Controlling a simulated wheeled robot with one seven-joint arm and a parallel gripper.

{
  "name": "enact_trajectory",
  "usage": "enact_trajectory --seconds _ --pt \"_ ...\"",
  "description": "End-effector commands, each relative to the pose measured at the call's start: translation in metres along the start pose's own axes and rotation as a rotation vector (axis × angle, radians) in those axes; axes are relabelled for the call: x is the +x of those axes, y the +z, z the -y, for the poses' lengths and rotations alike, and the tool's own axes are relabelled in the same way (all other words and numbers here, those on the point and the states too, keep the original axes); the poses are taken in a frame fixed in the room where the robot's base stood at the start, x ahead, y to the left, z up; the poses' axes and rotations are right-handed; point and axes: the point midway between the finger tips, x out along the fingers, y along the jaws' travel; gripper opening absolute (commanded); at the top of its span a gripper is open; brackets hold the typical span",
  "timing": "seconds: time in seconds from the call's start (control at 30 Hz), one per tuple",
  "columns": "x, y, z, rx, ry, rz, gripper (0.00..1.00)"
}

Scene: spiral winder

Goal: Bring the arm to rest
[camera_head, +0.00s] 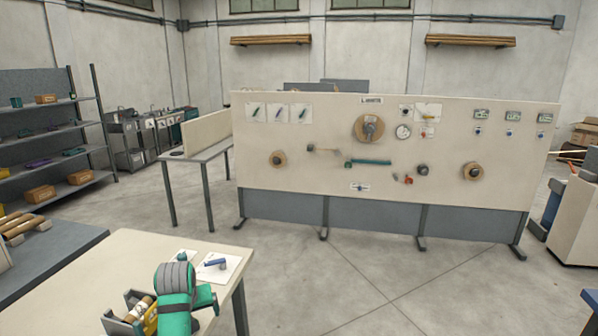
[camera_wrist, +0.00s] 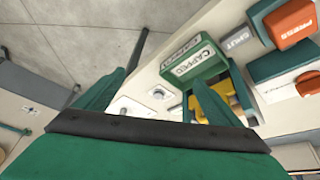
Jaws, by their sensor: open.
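My gripper (camera_wrist: 160,76) is open. In the wrist view its two green fingers are spread, with nothing held between them. In the head view my green and grey arm end (camera_head: 178,290) is low at the left, over the cream table (camera_head: 95,270). A green box labelled CAPPED (camera_wrist: 195,62) shows by the right finger in the wrist view; I cannot tell whether they touch. A yellow part (camera_wrist: 236,92) is partly hidden behind that finger.
Near the arm, white cards (camera_head: 222,266) lie on the table, one under a blue item. In the wrist view an orange PRESS block (camera_wrist: 290,22) and a grey SHUT block (camera_wrist: 238,42) are at upper right. The winder panel (camera_head: 330,180) stands beyond open floor (camera_head: 330,275).

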Motion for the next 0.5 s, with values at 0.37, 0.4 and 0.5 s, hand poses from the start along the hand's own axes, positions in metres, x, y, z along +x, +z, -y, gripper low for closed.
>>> enact_trajectory --seconds 0.37,0.4,0.5 --pt "0.065 0.057 -0.057 0.028 0.09 -0.076 0.88" --pt "0.074 0.068 -0.066 0.03 0.104 -0.089 0.88" --pt "0.095 0.097 -0.088 0.035 0.14 -0.127 0.88"
